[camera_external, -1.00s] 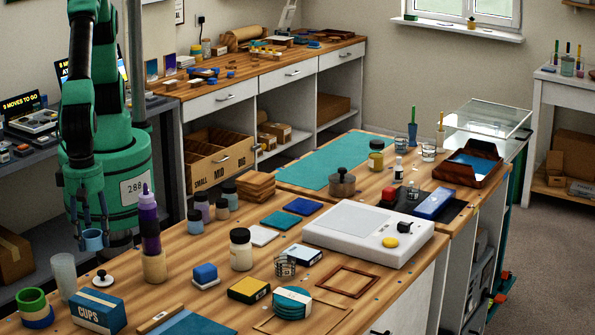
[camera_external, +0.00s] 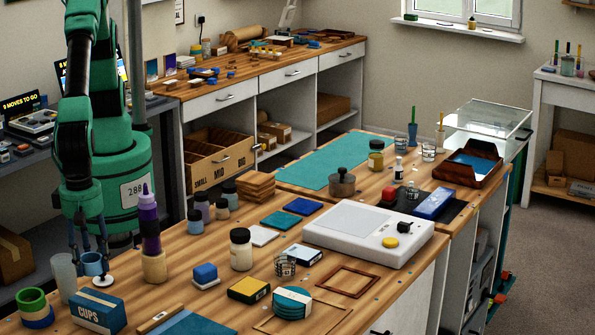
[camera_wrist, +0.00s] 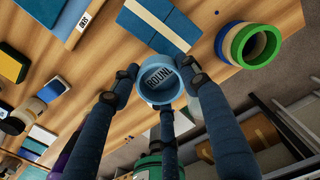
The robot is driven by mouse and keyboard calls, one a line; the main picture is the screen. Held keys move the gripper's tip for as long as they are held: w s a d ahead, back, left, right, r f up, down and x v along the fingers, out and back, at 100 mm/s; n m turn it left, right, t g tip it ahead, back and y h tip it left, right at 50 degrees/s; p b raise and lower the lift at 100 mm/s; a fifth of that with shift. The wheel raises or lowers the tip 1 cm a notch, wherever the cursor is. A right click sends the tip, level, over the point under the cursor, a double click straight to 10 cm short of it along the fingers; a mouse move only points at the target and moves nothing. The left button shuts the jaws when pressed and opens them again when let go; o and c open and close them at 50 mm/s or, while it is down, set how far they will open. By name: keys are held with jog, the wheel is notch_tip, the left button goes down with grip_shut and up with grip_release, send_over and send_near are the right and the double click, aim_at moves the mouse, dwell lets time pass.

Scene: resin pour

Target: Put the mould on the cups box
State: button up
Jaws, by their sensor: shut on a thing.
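The mould (camera_external: 92,265) is a small light-blue round ring or cup. In the wrist view the mould (camera_wrist: 157,80) shows a pale label reading "ROUND" inside it. My gripper (camera_external: 91,254) points down and is shut on the mould; in the wrist view the fingers of my gripper (camera_wrist: 160,88) press around its sides. The cups box (camera_external: 97,311), blue with a pale band and "CUPS" on its front, stands near the table's front left. In the wrist view the cups box (camera_wrist: 158,25) is just above the mould, which is beside it, not over its middle.
A frosted cup (camera_external: 64,276) stands left of the mould and a white knobbed piece (camera_external: 103,279) right by it. Green and blue rings (camera_external: 35,308) are left of the box. A purple bottle (camera_external: 149,225) stands in a wooden holder (camera_external: 154,266) to the right.

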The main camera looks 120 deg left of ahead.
send_over(95, 299)
jog(key=shift+f, duration=0.3)
dwell(0.3)
jog(key=shift+f+b, duration=0.65)
jog(key=shift+f, duration=1.1)
jog(key=shift+f, duration=0.15)
jog(key=o, duration=1.3)
jog(key=shift+c, duration=0.2)
notch_tip(95, 299, up, 12)
jog(key=p, duration=0.2)
jog(key=shift+r, duration=0.2)
